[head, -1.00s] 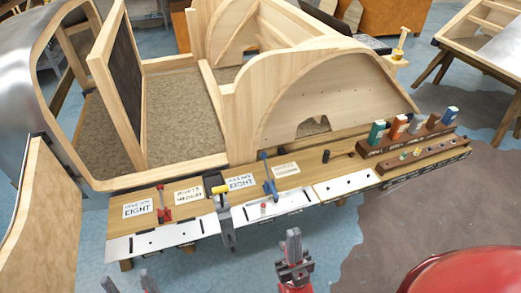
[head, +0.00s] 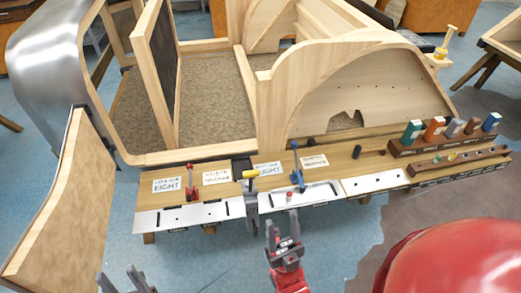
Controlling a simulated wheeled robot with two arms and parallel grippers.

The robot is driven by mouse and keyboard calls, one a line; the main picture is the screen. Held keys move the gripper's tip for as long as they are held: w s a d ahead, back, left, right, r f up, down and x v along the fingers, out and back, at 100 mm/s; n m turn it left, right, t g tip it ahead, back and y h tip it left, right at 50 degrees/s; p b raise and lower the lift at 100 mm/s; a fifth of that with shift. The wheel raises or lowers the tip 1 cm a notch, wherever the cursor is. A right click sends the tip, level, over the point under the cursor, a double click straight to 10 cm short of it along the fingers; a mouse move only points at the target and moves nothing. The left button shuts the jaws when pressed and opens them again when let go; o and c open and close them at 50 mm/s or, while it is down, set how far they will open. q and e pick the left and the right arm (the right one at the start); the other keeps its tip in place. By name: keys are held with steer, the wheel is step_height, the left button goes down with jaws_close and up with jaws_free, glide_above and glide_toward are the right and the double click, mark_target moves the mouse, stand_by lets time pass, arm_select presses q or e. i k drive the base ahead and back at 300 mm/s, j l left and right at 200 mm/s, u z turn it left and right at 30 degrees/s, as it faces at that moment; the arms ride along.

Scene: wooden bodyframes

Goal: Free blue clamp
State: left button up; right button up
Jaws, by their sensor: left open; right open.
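The blue clamp (head: 297,172) stands upright on the wooden bench (head: 340,163), at the edge of the white metal strip and between two paper labels. My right gripper (head: 284,229) is open and empty, in front of the bench and below the blue clamp in the picture, apart from it. My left gripper (head: 126,282) is open and empty at the bottom left edge, only its finger tips showing. The lower part of the blue clamp is too small to make out.
A red clamp (head: 191,184) stands further left on the bench. A grey tool with a yellow handle (head: 250,174) is between the clamps. A wooden rack (head: 445,137) holds coloured boxes at right. A wooden frame (head: 262,110) rises behind. A red rounded surface (head: 455,260) fills the lower right.

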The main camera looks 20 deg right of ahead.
mark_target(294, 144)
steer(key=l+u, duration=0.3)
steer(key=u, duration=0.15)
steer(key=l+u, duration=0.3)
steer(key=u, duration=0.15)
steer(key=l+u, duration=0.3)
steer(key=u, duration=0.15)
steer(key=k+l+u, duration=0.15)
steer(key=u, duration=0.3)
steer(key=k+l+u, duration=0.35)
steer(key=k+l, duration=0.45)
steer(key=l, duration=0.35)
steer(key=k+l+u, duration=0.4)
steer(key=k+l, duration=0.8)
steer(key=k, duration=0.15)
